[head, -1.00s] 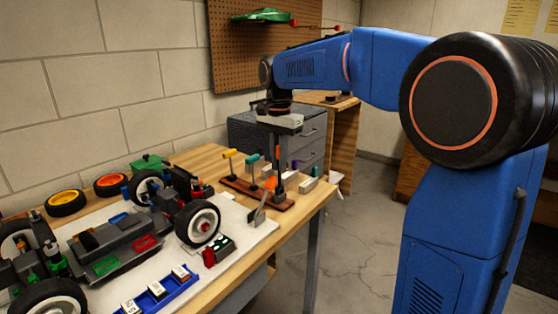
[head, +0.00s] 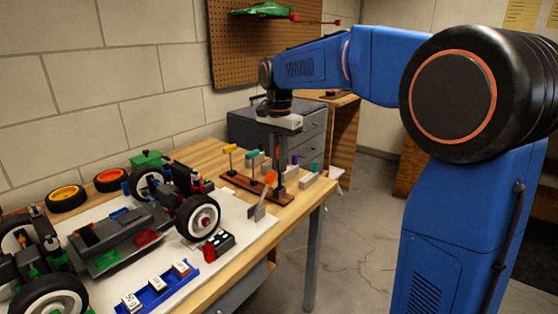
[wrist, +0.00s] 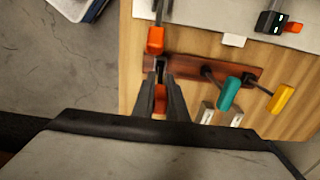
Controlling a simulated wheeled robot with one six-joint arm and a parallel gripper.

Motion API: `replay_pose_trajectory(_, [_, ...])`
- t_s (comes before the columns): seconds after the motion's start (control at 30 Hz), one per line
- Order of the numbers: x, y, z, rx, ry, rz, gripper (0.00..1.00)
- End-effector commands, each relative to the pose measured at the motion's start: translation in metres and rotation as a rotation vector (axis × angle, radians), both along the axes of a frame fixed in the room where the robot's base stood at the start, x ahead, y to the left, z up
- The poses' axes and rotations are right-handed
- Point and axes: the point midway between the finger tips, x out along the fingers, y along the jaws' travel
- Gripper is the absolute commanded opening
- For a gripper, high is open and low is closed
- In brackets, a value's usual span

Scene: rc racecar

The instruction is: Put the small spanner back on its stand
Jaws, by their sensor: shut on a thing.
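My gripper (wrist: 161,80) is shut on a small piece with an orange part (wrist: 160,98), which I take to be the small spanner. The fingers hide most of it. In the head view my gripper (head: 278,175) points down over the right end of the stand, a low red-brown board (head: 240,186). The wrist view shows the fingertips over the stand's left end (wrist: 150,63). I cannot tell whether the held piece touches the stand. A teal-handled tool (wrist: 229,94) and a yellow-handled tool (wrist: 281,98) stand upright in the board.
A tilted grey piece with an orange end (head: 269,179) is close in front of my gripper. Small grey blocks (head: 309,180) sit behind the stand near the table's right edge. The car (head: 125,225), a black-and-red piece (head: 218,244) and a blue tray (head: 160,290) lie to the left.

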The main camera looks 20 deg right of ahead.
Motion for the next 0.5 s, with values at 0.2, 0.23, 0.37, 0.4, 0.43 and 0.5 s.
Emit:
replay_pose_trajectory(0.2, [-0.0001, -0.0001, -0.0038, 0.000, 0.000, 0.000, 0.00])
replay_pose_trajectory(0.23, [0.0000, 0.0001, -0.0043, 0.000, 0.000, 0.000, 0.00])
replay_pose_trajectory(0.37, [0.0000, 0.0001, -0.0063, 0.000, 0.000, 0.000, 0.00])
replay_pose_trajectory(0.4, [0.0000, 0.0000, -0.0068, 0.000, 0.000, 0.000, 0.00])
replay_pose_trajectory(0.43, [0.0000, 0.0000, -0.0067, 0.000, 0.000, 0.000, 0.17])
replay_pose_trajectory(0.5, [0.0000, 0.0000, -0.0066, 0.000, 0.000, 0.000, 0.34])
